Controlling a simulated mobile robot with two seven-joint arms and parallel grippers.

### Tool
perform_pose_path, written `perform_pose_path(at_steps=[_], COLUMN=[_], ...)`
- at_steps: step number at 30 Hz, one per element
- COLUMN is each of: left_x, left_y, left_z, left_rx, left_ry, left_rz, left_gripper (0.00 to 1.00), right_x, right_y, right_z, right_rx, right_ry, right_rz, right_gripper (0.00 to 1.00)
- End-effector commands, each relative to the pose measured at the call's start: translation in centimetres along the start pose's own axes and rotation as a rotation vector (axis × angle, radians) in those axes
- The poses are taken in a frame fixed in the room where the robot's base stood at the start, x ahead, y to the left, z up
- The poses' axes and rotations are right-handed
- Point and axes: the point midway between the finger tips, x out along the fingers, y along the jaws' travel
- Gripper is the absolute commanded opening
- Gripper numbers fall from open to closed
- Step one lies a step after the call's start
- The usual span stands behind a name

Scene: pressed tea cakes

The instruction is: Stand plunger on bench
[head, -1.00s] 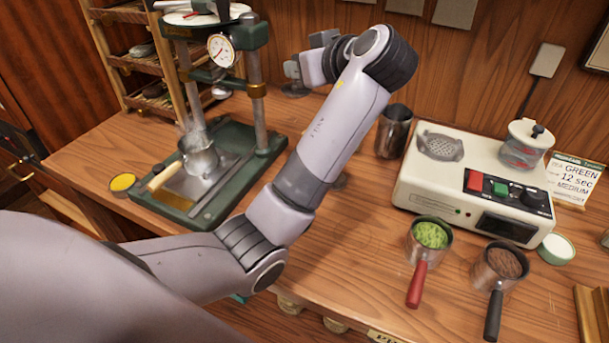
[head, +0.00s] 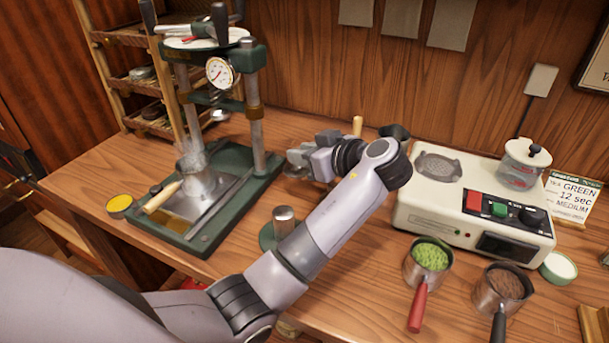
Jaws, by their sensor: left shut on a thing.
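My left gripper (head: 303,160) is low over the bench (head: 355,235), right of the green press (head: 240,165). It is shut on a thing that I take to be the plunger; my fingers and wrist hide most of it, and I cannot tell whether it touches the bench. A light wooden handle (head: 357,125) stands up behind my wrist; I cannot tell what it belongs to. My right gripper is not in view.
A metal post on a green base (head: 283,222) stands just below my gripper. A dark metal cup (head: 397,131) is mostly hidden behind my arm. The cream machine (head: 425,208) and two handled cups, green-filled (head: 430,256) and brown-filled (head: 504,284), are at right.

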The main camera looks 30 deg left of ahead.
Motion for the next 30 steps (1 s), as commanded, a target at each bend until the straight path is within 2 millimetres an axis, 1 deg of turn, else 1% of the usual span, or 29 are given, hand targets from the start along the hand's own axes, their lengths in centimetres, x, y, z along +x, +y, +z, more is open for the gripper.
perform_pose_path(at_steps=[1,5,10,13,16,22,26,27,29,30], left_x=[0.2,0.6,1.6,2.0,2.2,2.2,2.3,2.3,2.3,2.3], left_y=[0.0,0.0,0.0,0.0,0.0,0.0,0.0,0.0,0.0,0.0], left_z=[0.5,1.4,3.7,4.8,5.2,5.2,5.6,5.5,5.5,5.5], left_rx=[0.001,0.0,0.003,0.002,-0.002,-0.002,-0.002,-0.001,-0.001,-0.001], left_ry=[0.002,0.002,0.001,0.002,0.002,0.002,0.001,0.0,0.0,0.0], left_rz=[0.0,-0.001,-0.001,-0.001,0.001,0.001,0.001,0.001,0.001,0.001], left_gripper=[0.0,0.0,0.0,0.0,0.0,0.0,0.0,0.31,0.5,0.5], right_x=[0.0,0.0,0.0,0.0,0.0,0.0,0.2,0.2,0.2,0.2], right_y=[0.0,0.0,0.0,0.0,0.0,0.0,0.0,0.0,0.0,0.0], right_z=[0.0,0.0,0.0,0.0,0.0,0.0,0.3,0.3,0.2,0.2], right_rx=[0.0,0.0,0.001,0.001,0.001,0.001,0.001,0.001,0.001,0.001], right_ry=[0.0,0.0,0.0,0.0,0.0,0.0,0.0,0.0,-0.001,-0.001], right_rz=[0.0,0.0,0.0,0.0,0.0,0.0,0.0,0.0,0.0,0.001], right_gripper=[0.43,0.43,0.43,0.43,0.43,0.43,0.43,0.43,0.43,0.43])
